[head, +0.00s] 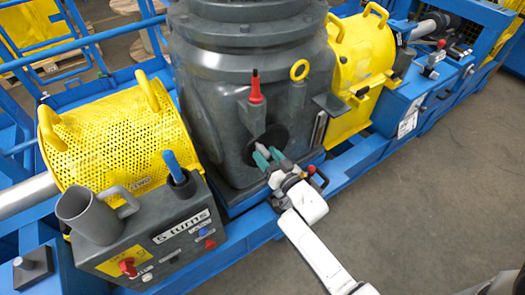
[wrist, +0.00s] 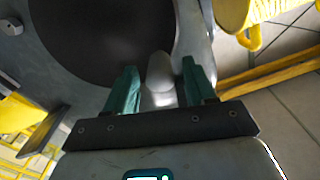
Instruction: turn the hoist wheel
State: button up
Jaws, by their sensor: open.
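The hoist wheel (head: 256,143) appears as a dark round disc on the front of the large grey housing. In the wrist view the dark disc (wrist: 95,35) fills the upper left. A pale grey peg-like handle (wrist: 160,68) stands at its lower right edge. My gripper (head: 267,157) reaches up to the disc from the lower right. In the wrist view my gripper (wrist: 159,80) is open, with one green finger on each side of the handle. Narrow gaps show between the handle and both fingers. The handle's far end is hard to make out.
A control box (head: 160,245) marked "5 turns" stands at the left, with a grey mug (head: 92,214) on it. Yellow perforated guards (head: 115,140) flank the housing. A red-handled part (head: 256,88) sits above the disc. Blue rails run below. Grey floor is clear at the right.

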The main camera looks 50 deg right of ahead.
jog(key=v, duration=0.7)
jog(key=shift+s+b, duration=0.25)
jog(key=shift+b, duration=0.2)
jog(key=shift+a, duration=0.1)
jog(key=s+a+f+n+g+y, duration=0.3)
jog(key=s+a+f+g, duration=0.25)
jog(key=g, duration=0.45)
jog(key=s+a+r+n+g+y, duration=0.1)
jog(key=s+a+r+n+g, duration=0.1)
jog(key=s+a+g, duration=0.4)
jog(key=s+r, duration=0.1)
jog(key=s, duration=0.4)
jog(key=shift+s+a+n+y, duration=0.25)
jog(key=shift+a+n+y, duration=0.1)
jog(key=shift+n+y, duration=0.05)
